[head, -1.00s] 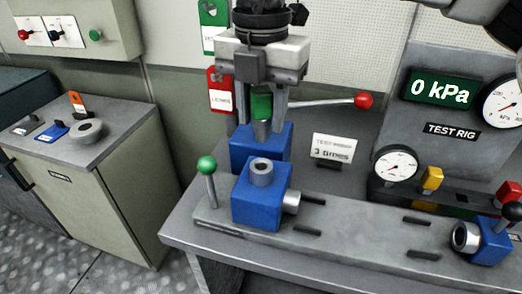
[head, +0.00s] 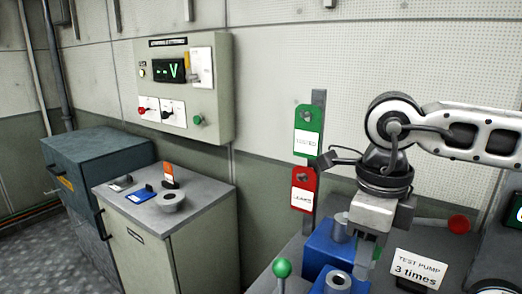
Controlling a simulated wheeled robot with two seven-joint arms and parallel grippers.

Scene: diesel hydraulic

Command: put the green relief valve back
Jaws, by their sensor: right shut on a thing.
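My right gripper (head: 376,238) hangs at the lower right, pointing down above the bench. It is shut on the green relief valve (head: 376,253), of which only a small green part shows beside a finger. A blue block with an upright grey socket (head: 340,230) stands just left of the gripper. A second blue block with a round opening (head: 338,281) is in front, cut by the bottom edge. I cannot tell whether the valve touches either block. My left gripper is not in view.
A green-knobbed lever (head: 282,269), a red-knobbed lever (head: 458,224) and a test pump sign (head: 417,268) are near the gripper. Green (head: 308,130) and red (head: 304,189) tags hang behind. A cabinet (head: 190,222) with small items stands left, below a wall panel (head: 185,90).

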